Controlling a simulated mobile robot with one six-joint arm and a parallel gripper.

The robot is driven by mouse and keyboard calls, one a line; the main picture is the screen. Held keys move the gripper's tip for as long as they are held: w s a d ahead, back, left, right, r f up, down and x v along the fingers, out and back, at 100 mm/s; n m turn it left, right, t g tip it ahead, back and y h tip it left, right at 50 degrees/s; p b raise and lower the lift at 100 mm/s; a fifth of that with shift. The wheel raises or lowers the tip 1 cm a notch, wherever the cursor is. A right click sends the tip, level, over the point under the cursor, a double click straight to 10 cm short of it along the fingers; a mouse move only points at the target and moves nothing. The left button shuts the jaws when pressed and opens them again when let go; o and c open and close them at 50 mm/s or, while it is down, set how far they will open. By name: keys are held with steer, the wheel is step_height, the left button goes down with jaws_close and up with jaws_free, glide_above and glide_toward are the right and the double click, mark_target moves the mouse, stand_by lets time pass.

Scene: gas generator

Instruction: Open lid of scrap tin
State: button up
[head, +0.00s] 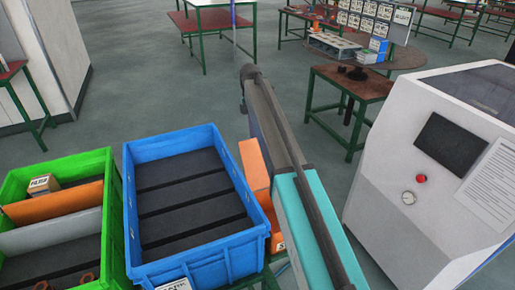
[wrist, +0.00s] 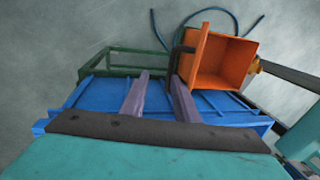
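The orange scrap tin (wrist: 222,62) is in the upper right of the wrist view, with its hollow inside facing the camera. A dark bracket-like handle (wrist: 181,48) runs along its left edge. In the head view, orange parts of the tin (head: 254,168) show beside the blue crate, partly hidden by my arm. My gripper (wrist: 160,78) has its two fingers apart with nothing between them. The right finger is close to the tin's lower left corner; I cannot tell whether it touches. In the head view my gripper's fingers cannot be made out.
A blue crate (head: 128,205) with dark slats stands left of my arm, with a green crate (head: 109,215) farther left. A white machine (head: 390,190) stands on the right. A small wooden-topped table (head: 350,82) is behind. Grey floor lies open beyond the crates.

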step_height(320, 180, up, 9)
steer(key=p, duration=0.3)
steer(key=shift+w+p, duration=0.4)
steer(key=shift+r, duration=0.15)
stand_by(0.4)
